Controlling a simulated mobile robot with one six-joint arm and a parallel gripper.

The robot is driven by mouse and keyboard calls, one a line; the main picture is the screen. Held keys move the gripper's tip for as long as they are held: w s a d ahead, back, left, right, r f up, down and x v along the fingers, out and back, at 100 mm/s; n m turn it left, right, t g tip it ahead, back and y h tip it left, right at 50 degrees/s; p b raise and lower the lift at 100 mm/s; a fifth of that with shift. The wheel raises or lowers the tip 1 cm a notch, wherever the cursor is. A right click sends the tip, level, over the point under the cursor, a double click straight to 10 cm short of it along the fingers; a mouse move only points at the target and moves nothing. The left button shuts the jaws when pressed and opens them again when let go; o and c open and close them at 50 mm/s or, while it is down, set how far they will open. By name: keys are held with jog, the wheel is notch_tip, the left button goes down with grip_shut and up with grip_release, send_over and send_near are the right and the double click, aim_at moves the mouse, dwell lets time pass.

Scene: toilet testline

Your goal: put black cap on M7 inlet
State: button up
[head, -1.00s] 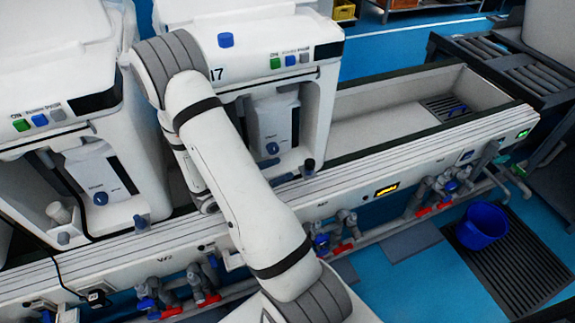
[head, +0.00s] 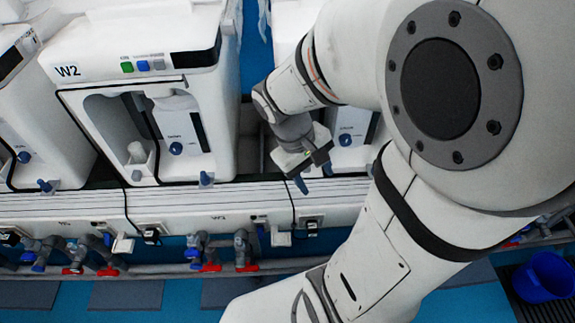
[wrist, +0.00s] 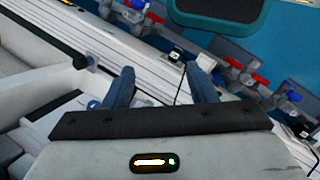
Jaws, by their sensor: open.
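My gripper (head: 314,178) is open, with two blue fingers pointing down over the rail in front of the machine right of W2. In the wrist view the open fingers (wrist: 160,72) have nothing between them. A small dark round knob or cap (wrist: 86,60) is left of the fingers, at a white machine's edge; I cannot tell whether it is the black cap. The machine right of W2 (head: 352,125), probably M7, is mostly hidden behind my arm. Its label and inlet cannot be made out in the head view.
Machine W2 (head: 140,70) stands left of my gripper, with a blue knob (head: 206,178) at its front corner. The white rail (head: 180,205) runs below the machines. Valves with red handles (head: 210,267) sit under it. A blue bucket (head: 543,277) is on the floor at right.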

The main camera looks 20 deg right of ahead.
jog(key=a+r+m+t+y, duration=0.2)
jog(key=a+r+t+y, duration=0.1)
jog(key=a+r, duration=0.2)
jog(key=shift+a+t, duration=0.4)
jog(key=shift+a, duration=0.05)
